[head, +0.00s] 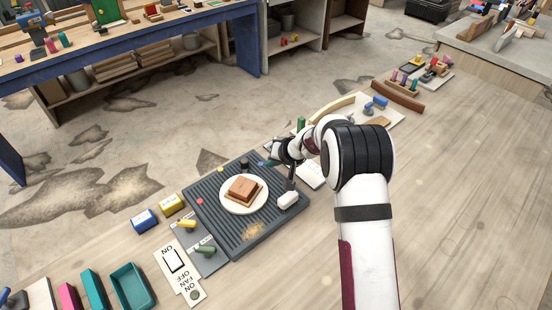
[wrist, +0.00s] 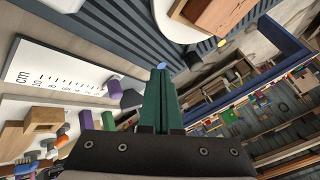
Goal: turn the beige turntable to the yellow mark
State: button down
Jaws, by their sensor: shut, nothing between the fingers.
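The beige turntable (head: 240,210) is a pale round disc on a dark ribbed board, with a brown block (head: 243,189) on top. Its rim (wrist: 166,16) and the block (wrist: 215,12) show at the top of the wrist view. My gripper (head: 269,163) is at the far right part of the board, apart from the disc. Its green fingers (wrist: 162,72) are shut and empty in the wrist view, with a small blue spot at their tips. A small yellow spot (wrist: 222,43) lies beyond the disc in the wrist view; I cannot place it surely in the head view.
A red dot (head: 200,201) is on the ribbed board (head: 225,238). A white block (head: 289,200) sits at the board's right edge. Blue and yellow boxes (head: 171,205) and a switch panel (head: 176,260) stand left. A cm ruler (wrist: 65,80) lies beside the board.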

aim_at(242, 162)
jog(key=shift+x, duration=1.1)
jog(key=a, duration=0.3)
jog(key=shift+w+a+f, duration=0.2)
jog(key=shift+w, duration=0.1)
jog(key=shift+a, duration=0.35)
jog(key=shift+a, duration=0.15)
jog(key=shift+w+a+n+g+y, duration=0.2)
jog(key=shift+a+n+g+y, duration=0.35)
jog(key=shift+n, duration=0.45)
jog(key=shift+a+n+g+y, duration=0.25)
jog(key=shift+a+n+g, duration=0.4)
jog(key=shift+a+n, duration=0.5)
jog(key=shift+s+a, duration=0.3)
jog(key=shift+a, duration=0.75)
